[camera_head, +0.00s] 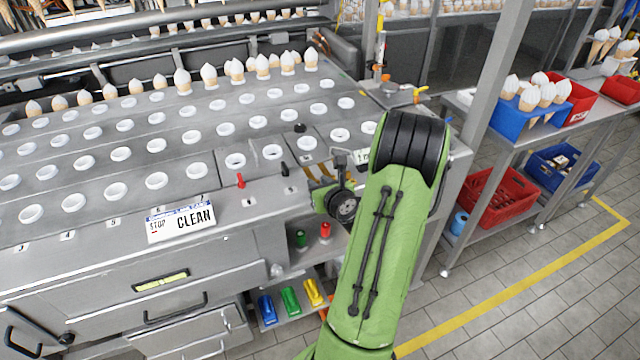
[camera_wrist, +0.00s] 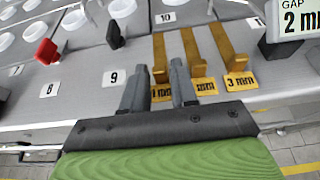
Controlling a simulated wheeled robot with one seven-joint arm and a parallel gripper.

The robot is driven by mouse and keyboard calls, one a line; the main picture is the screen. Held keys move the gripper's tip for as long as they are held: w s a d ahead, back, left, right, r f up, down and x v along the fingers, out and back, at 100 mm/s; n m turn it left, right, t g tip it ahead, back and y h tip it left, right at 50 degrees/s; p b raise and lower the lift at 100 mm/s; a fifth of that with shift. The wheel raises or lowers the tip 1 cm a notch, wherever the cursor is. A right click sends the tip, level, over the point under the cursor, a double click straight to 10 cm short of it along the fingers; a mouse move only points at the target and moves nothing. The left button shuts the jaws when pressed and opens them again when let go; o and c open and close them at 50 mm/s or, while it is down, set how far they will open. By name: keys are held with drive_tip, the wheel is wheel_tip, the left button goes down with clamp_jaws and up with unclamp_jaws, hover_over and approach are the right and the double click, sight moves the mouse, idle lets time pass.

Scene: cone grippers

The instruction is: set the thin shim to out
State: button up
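Three brass strips stand side by side on the grey machine top in the wrist view. The left one is the thin shim (camera_wrist: 159,50), behind a yellow tag reading 1 mm (camera_wrist: 161,92). The middle strip (camera_wrist: 192,48) has a partly hidden mm tag, and the right strip (camera_wrist: 228,46) a 3 mm tag. My gripper (camera_wrist: 158,68) is open, with one finger on either side of the thin shim's near end. A gap shows between the fingers; I cannot tell whether either touches the shim. In the head view my arm partly hides the strips (camera_head: 312,173).
A red lever (camera_wrist: 46,50) and a black lever (camera_wrist: 115,35) stand left of the shims. A GAP 2 mm sign (camera_wrist: 300,20) is at the right. A STOP CLEAN sign (camera_head: 180,222) and rows of white cups lie further left in the head view.

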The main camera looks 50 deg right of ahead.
drive_tip(key=shift+s, duration=0.1)
drive_tip(key=b+v, duration=1)
drive_tip(key=v, duration=0.5)
drive_tip(key=shift+s, duration=0.25)
drive_tip(key=shift+a, duration=0.1)
